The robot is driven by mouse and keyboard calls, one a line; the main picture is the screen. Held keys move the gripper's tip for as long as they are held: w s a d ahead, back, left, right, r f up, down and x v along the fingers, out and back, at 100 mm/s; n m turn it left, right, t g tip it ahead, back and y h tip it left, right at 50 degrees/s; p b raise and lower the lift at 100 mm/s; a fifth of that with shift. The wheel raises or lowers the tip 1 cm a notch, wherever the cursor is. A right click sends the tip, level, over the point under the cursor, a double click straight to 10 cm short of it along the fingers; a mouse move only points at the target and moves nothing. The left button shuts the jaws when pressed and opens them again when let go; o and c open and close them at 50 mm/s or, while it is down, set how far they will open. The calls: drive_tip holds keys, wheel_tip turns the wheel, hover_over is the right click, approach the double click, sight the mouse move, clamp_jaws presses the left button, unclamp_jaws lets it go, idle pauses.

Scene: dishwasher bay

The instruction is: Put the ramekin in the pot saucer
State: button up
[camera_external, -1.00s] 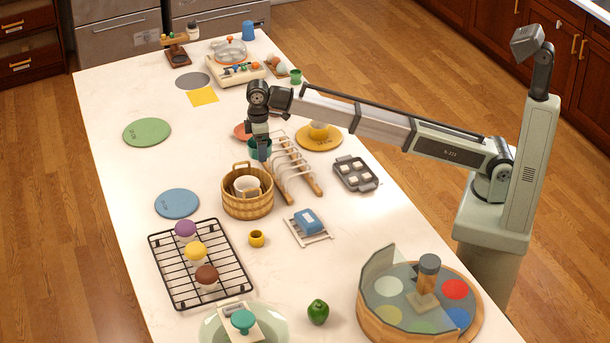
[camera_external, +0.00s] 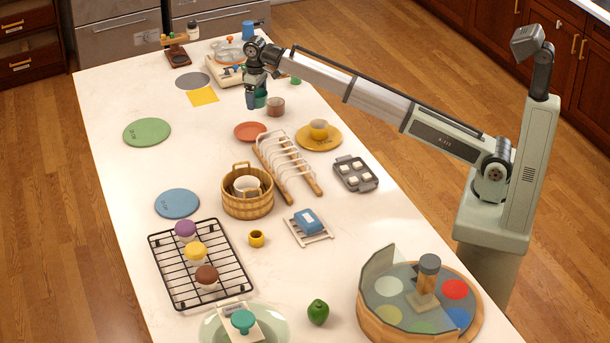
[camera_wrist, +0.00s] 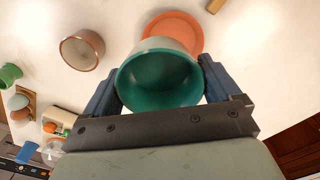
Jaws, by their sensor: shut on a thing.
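My gripper (camera_external: 256,103) is shut on a teal-green cup (camera_wrist: 160,82), with a finger on each side of it. The cup is upright, its inside visible and empty in the wrist view. In the external view the cup (camera_external: 261,98) is partly hidden by the fingers. A brown straight-sided cup (camera_external: 276,107) stands to the right of my gripper; it also shows in the wrist view (camera_wrist: 82,50). I cannot tell which cup is called the ramekin. The flat orange pot saucer (camera_external: 250,132) lies empty nearer the camera; the held cup partly covers it in the wrist view (camera_wrist: 173,27).
A wooden-based wire rack (camera_external: 286,163) and a yellow saucer with a cup (camera_external: 319,137) stand nearer the camera to the right. A basket (camera_external: 248,203) lies beyond the orange saucer toward the camera. Clear counter lies left of my gripper, near the yellow square (camera_external: 203,97).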

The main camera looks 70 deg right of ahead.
drive_tip(key=shift+f, duration=4.9)
drive_tip(key=shift+f, duration=0.3)
drive_tip(key=o, duration=0.8)
drive_tip(key=shift+f, duration=0.1)
wheel_tip(320, 180, up, 13)
drive_tip(key=shift+f, duration=0.1)
